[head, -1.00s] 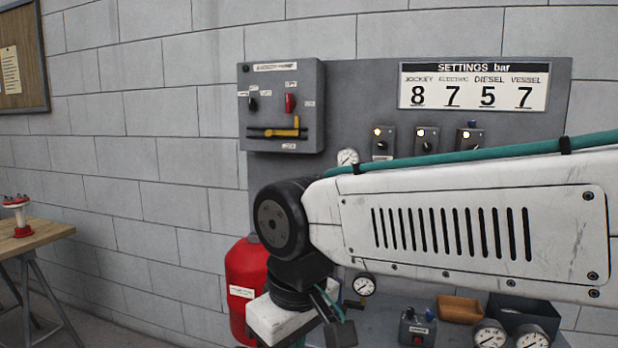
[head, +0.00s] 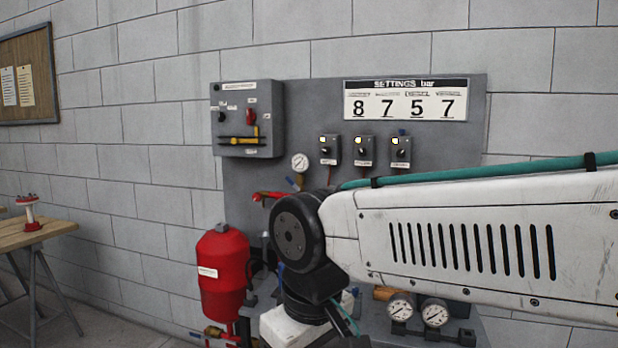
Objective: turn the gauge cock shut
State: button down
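A round white gauge (head: 300,162) is mounted on the grey panel, left of the small switch boxes. A small blue part (head: 292,182) shows just below it on the pipe; I cannot tell whether it is the gauge cock's handle or how it is turned. My gripper's fingers are out of frame below, and the arm hides much of the pipework.
A red tank (head: 222,270) stands left of my wrist. A red pipe or lever (head: 270,195) sticks out above my arm's elbow. A grey control box (head: 248,118) and a settings sign (head: 405,98) are on the panel (head: 300,95). A wooden table (head: 35,232) is at the far left.

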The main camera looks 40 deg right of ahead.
aim_at(288, 180)
jog(key=z, duration=0.95)
jog(key=i, duration=0.15)
